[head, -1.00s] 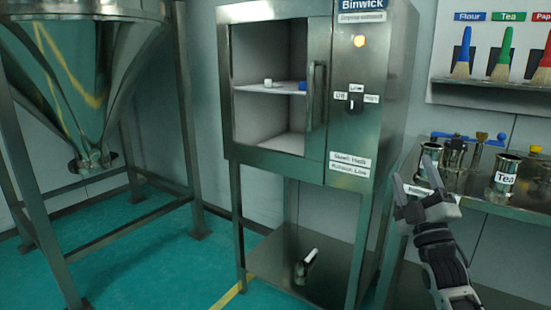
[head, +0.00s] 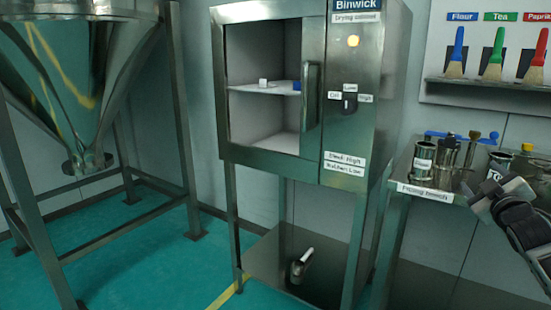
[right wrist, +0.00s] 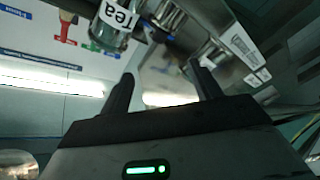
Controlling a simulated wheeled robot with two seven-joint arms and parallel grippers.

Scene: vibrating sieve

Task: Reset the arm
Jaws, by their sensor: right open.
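My right gripper (head: 482,192) is at the right side of the head view, in front of the bench edge. In the right wrist view its two fingers (right wrist: 162,85) stand apart with nothing between them. A metal can labelled Tea (right wrist: 118,18) shows beyond the fingers at the top of that view. My left gripper is in neither view.
A steel drying cabinet (head: 345,110) stands in the middle, with a scoop (head: 300,265) on its lower shelf. The bench (head: 425,190) at the right holds several metal cans and tools. Brushes (head: 495,55) hang above it. A steel hopper (head: 75,80) stands at the left.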

